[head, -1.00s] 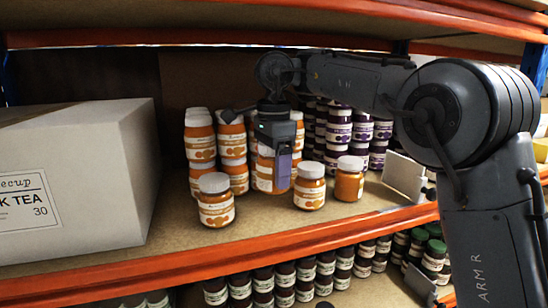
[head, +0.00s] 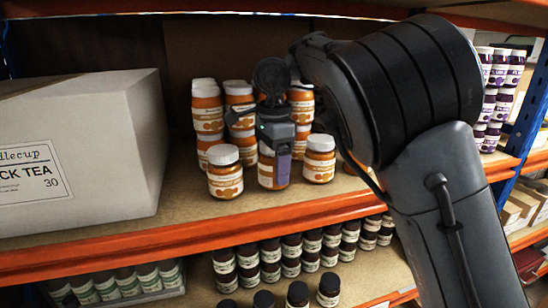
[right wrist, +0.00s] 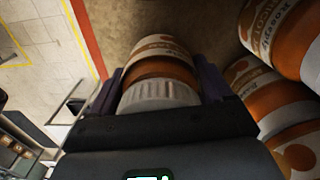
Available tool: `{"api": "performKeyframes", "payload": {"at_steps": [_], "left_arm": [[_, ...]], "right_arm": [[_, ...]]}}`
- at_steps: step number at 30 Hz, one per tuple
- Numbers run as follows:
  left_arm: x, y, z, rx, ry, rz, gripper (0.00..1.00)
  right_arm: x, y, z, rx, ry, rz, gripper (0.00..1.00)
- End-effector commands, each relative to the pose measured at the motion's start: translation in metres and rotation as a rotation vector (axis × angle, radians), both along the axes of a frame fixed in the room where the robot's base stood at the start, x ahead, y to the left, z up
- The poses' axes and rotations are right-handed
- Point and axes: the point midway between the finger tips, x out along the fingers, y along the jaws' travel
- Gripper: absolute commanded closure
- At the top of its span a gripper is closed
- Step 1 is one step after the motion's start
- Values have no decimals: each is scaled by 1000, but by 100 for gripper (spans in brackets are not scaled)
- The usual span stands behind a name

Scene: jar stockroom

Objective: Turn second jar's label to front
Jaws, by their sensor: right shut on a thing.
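Several orange-filled jars with white lids stand in a front row on the shelf. The first jar (head: 224,175) is at the left, its label facing the front. The second jar (head: 266,172) stands beside it, largely covered by my right gripper (head: 275,160). The third jar (head: 319,160) is to its right, label showing. In the right wrist view, the gripper's purple fingers (right wrist: 158,88) close on both sides of the second jar's white lid (right wrist: 160,95). Part of its pale label (right wrist: 160,45) shows beyond the lid; how far it faces front is unclear. My left gripper is out of view.
More orange jars (head: 207,115) are stacked close behind. A large tea box (head: 85,150) stands left. The orange shelf edge (head: 190,235) runs in front. Dark jars (head: 270,260) sit on the shelf below, and purple jars (head: 500,80) stand far right.

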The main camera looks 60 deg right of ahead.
Motion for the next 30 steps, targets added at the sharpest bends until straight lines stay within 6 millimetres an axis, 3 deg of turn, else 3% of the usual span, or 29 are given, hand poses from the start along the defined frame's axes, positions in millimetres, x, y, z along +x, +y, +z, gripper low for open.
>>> {"api": "performKeyframes", "payload": {"at_steps": [18, 30], "left_arm": [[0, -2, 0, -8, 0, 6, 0], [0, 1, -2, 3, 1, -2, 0]], "right_arm": [[-1, 0, 0, -2, -2, 882, 81], [-1, 0, 0, -3, -1, 1289, 81]]}}
